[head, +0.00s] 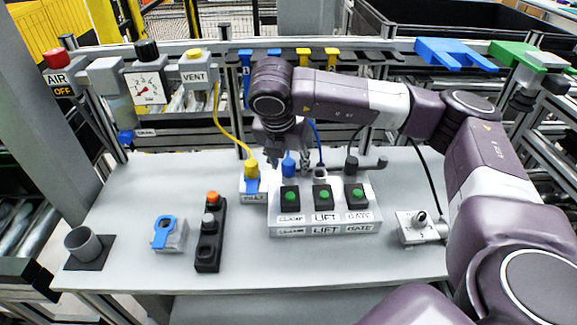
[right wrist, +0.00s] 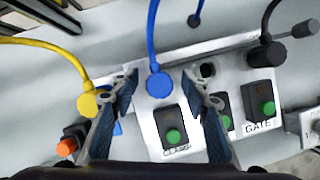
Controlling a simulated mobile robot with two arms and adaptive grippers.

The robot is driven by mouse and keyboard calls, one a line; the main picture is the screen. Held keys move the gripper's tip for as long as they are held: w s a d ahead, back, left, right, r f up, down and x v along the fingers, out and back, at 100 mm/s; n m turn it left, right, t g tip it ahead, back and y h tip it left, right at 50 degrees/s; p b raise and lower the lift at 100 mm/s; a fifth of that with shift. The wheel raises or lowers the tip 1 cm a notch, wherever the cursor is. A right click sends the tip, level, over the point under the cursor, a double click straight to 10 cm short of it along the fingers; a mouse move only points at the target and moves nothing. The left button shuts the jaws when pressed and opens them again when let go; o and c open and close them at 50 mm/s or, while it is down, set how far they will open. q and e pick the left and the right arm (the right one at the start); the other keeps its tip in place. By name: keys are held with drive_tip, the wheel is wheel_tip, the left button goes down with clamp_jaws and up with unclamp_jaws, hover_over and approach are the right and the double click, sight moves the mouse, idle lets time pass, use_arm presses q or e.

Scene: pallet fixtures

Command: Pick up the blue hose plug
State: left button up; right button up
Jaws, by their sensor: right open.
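The blue hose plug (head: 289,166) sits upright on the grey block above the button marked CLAMP. In the right wrist view the blue plug (right wrist: 159,85) and its blue hose show between my fingers. My right gripper (head: 288,158) points down over it. In the right wrist view my right gripper (right wrist: 159,80) is open, with one finger on each side of the plug and a visible gap to each. The gripper hides part of the hose in the head view. My left gripper is not in view.
A yellow plug (head: 251,166) stands just left of the blue one, a black plug (head: 351,163) to the right. An empty socket (right wrist: 207,70) lies between the blue and black plugs. A button strip (head: 209,235) and a grey cup (head: 83,244) stand at left.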

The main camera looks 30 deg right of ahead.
clamp_jaws()
drive_tip(key=shift+r, duration=0.15)
wheel_tip(320, 180, up, 7)
drive_tip(key=shift+w+a+r+b, duration=0.1)
drive_tip(key=shift+b, duration=0.6)
wheel_tip(320, 180, up, 13)
drive_tip(key=p, duration=0.2)
drive_tip(key=shift+f, duration=0.2)
wheel_tip(320, 180, up, 5)
drive_tip(key=p, duration=0.5)
hover_over(288, 161)
